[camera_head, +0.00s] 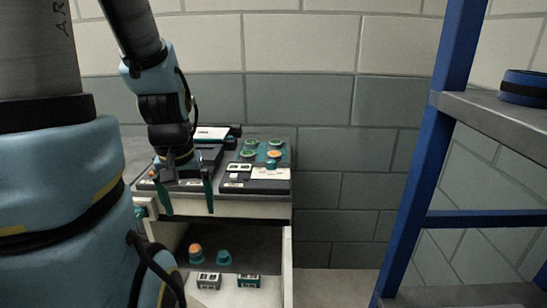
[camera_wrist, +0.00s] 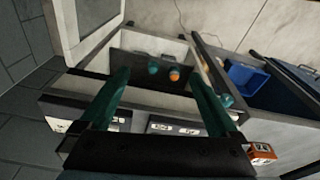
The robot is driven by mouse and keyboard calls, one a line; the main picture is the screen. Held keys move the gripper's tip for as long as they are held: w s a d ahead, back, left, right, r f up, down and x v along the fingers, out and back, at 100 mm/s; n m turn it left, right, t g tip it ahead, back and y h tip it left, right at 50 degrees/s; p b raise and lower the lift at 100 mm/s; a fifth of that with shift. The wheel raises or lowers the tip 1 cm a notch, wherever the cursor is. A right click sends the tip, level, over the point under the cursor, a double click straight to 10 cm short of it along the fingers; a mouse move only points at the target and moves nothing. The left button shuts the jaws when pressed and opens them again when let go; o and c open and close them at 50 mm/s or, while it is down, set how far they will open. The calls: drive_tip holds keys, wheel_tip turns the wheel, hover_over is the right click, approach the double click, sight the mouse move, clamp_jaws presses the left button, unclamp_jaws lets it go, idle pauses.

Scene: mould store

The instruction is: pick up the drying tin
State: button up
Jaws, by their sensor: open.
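I cannot tell for certain which thing is the drying tin. A blue open box (camera_wrist: 245,78) lies right of the drawer in the wrist view; I cannot find it in the head view. A round blue thing with a black band (camera_head: 523,88) sits on the grey shelf at the right of the head view. My gripper (camera_head: 187,207) is open and empty, pointing down over the front of the drawer cabinet. In the wrist view its teal fingers (camera_wrist: 160,78) are spread wide, with the blue box beyond the right finger.
The cabinet's top (camera_head: 215,205) carries panels, labels and knobs. Its open drawer (camera_head: 287,262) holds several knobs and small label blocks. A blue-framed shelf rack (camera_head: 445,95) stands at the right. A small orange block (camera_wrist: 261,150) is near my right finger's base in the wrist view.

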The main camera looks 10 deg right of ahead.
sight(276, 154)
idle(0.4)
